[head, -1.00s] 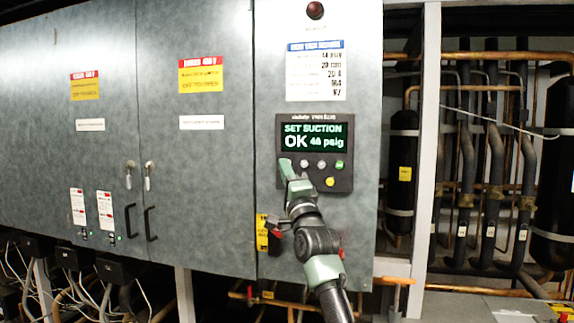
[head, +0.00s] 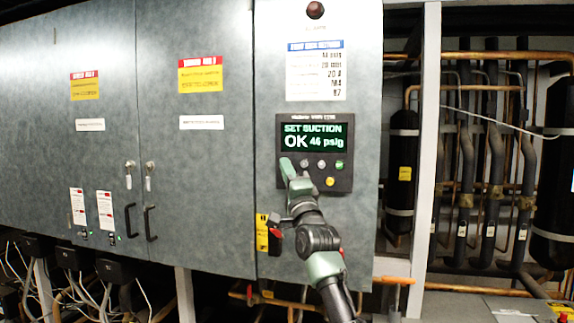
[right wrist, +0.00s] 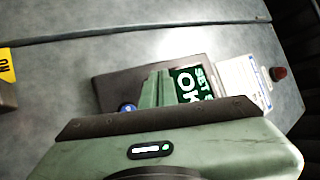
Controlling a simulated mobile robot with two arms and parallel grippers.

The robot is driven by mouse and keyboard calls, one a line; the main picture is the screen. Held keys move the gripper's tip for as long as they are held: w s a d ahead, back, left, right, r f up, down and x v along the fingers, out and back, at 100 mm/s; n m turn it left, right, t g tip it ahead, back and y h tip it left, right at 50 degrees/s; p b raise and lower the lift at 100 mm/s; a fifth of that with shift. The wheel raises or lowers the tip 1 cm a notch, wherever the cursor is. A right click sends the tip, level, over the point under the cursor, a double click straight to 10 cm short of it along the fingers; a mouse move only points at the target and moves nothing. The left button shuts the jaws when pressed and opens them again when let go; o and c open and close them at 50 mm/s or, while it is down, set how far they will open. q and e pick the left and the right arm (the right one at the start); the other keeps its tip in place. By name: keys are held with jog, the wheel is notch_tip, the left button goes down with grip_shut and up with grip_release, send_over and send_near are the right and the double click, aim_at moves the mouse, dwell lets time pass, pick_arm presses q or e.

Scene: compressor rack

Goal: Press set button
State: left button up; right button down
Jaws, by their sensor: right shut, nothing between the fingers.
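The control panel (head: 348,182) is a dark box on the right cabinet door. Its screen (head: 312,137) reads "SET SUCTION OK 46 psig". Below the screen are two grey buttons (head: 321,164), a green button (head: 340,165) and a yellow button (head: 330,182); their labels are too small to read. My right gripper (head: 287,168) is shut and empty, its tip at the panel's lower left, covering that part. I cannot tell whether it touches. In the right wrist view, a blue button (right wrist: 127,107) shows beside the gripper's fingers (right wrist: 155,90). My left gripper is not in view.
A red lamp (head: 315,10) and a data label (head: 316,70) sit above the panel. Door handles (head: 150,223) stick out at the left. A pale post (head: 426,130) and piping (head: 490,150) stand to the right.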

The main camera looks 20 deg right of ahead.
jog(key=shift+w+d, duration=0.1)
jog(key=shift+d, duration=0.05)
dwell(0.3)
jog(key=shift+s+a, duration=0.45)
jog(key=shift+s, duration=0.2)
jog(key=s+a, duration=0.1)
jog(key=s, duration=0.1)
jog(key=s+a+p, duration=0.1)
jog(key=s, duration=0.1)
jog(key=shift+a, duration=0.35)
dwell(0.8)
